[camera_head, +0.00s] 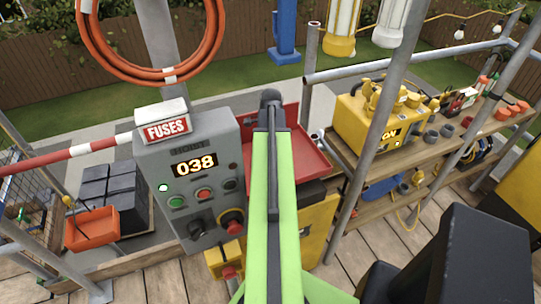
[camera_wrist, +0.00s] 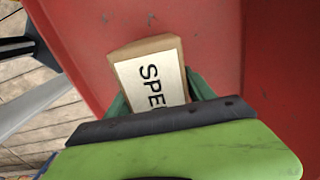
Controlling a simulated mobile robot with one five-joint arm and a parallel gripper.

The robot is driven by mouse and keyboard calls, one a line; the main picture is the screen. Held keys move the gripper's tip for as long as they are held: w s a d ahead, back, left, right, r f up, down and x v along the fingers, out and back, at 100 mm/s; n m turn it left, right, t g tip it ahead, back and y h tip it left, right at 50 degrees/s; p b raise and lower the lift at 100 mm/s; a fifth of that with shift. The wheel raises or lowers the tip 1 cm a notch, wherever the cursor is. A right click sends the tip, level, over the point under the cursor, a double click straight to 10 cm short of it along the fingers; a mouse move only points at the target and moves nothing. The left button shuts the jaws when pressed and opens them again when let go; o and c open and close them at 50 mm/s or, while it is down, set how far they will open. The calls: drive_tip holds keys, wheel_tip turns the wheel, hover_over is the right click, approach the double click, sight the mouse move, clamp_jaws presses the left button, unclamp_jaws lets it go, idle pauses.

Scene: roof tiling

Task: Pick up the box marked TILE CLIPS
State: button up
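I cannot make out a box marked TILE CLIPS in either view. In the wrist view, a small cardboard box (camera_wrist: 150,72) with a pale label lies between the dark green fingers of my gripper (camera_wrist: 157,88). Its label shows the letters "SPE"; the rest is hidden behind my gripper. The fingers lie close along both sides of the box, but I cannot tell whether they press on it. The red tray (camera_wrist: 255,70) is behind the box. In the head view, my own arm hides the gripper and the box, over the red tray (camera_head: 308,155).
A grey hoist panel (camera_head: 172,168) reading 038, with a FUSES box (camera_head: 166,129) on top, stands left of my arm. A wooden shelf (camera_head: 430,150) with a yellow machine (camera_head: 375,125) is at the right. A metal pole (camera_head: 372,140) stands between.

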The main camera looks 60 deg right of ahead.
clamp_jaws()
idle(0.4)
